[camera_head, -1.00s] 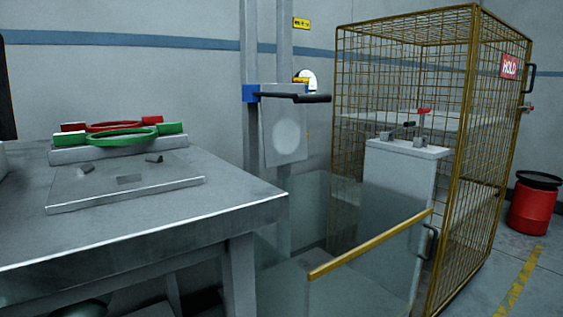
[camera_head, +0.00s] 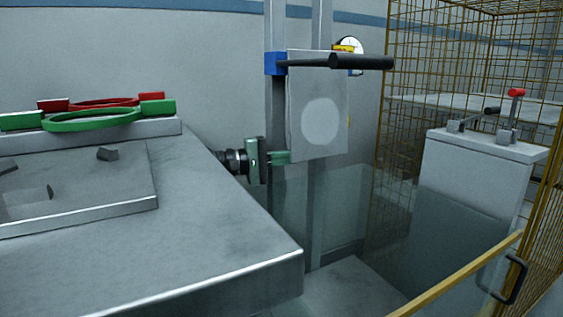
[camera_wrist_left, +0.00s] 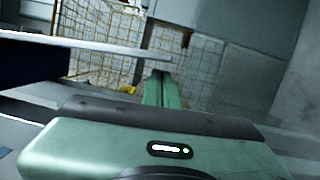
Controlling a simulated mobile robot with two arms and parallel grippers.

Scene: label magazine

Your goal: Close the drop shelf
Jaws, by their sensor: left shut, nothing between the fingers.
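A flat grey panel with a pale round patch (camera_head: 320,122) hangs upright on the two posts in the head view; I take it to be the drop shelf. A blue bracket (camera_head: 275,64) and a black bar handle (camera_head: 360,62) are at its top. My left gripper (camera_head: 288,157) is shut and empty, with its green fingers pointing right at the panel's lower left edge. I cannot tell whether they touch it. In the left wrist view its closed fingers (camera_wrist_left: 161,90) point away, beside a pale flat edge (camera_wrist_left: 100,46). My right gripper is out of view.
A grey bench (camera_head: 190,230) fills the lower left, with red and green ring-shaped handles (camera_head: 95,117) on it. A clear guard with a yellow rail (camera_head: 470,275) stands at front right. A grey cabinet (camera_head: 475,200) and a yellow mesh cage (camera_head: 440,60) are behind it.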

